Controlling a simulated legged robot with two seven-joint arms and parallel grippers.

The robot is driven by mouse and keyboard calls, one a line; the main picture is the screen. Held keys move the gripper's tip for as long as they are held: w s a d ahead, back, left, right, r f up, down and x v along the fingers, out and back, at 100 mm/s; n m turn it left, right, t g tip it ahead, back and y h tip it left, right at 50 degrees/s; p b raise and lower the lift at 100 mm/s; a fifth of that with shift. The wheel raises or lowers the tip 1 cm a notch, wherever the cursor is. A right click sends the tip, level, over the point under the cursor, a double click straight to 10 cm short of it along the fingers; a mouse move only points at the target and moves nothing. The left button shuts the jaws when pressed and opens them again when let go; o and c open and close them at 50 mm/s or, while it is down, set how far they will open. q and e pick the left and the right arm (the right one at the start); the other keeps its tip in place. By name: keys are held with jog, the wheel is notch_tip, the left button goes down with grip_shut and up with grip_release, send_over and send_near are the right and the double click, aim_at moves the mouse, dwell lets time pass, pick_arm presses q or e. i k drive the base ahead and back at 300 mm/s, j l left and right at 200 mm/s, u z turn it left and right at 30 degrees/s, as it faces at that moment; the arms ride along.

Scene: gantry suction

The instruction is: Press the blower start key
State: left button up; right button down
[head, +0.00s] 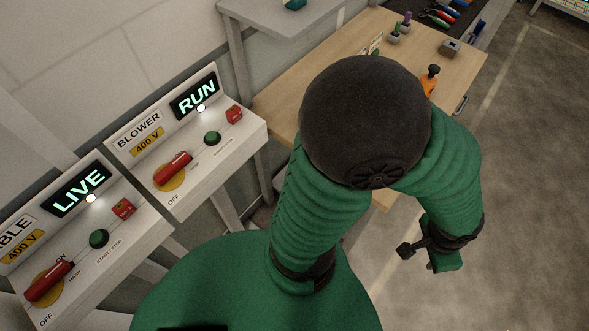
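The blower console (128,154) stands at the left of the head view, labelled BLOWER 400 V. Its display (195,95) reads RUN, and a white lamp (201,108) below it is lit. The green round start key (212,138) sits on the sloped face beside a red square key (234,114). The red rotary handle (173,170) is on a yellow disc. My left gripper (418,259) is far right of the console, apart from the keys and over the floor. Its small dark fingers do not show clearly whether they are open. My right gripper is out of view.
A second console (137,243) at lower left reads LIVE, with its own green key (99,238), red key (123,209) and red handle (48,283). A wooden bench (285,95) with tools stands behind my arm. Open floor (530,200) lies at right.

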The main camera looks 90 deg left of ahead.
aim_at(211, 136)
jog(key=u, duration=1.35)
jog(key=k+j+u, duration=0.1)
jog(key=u, duration=1.2)
jog(key=j+u, duration=0.1)
jog(key=u, duration=0.8)
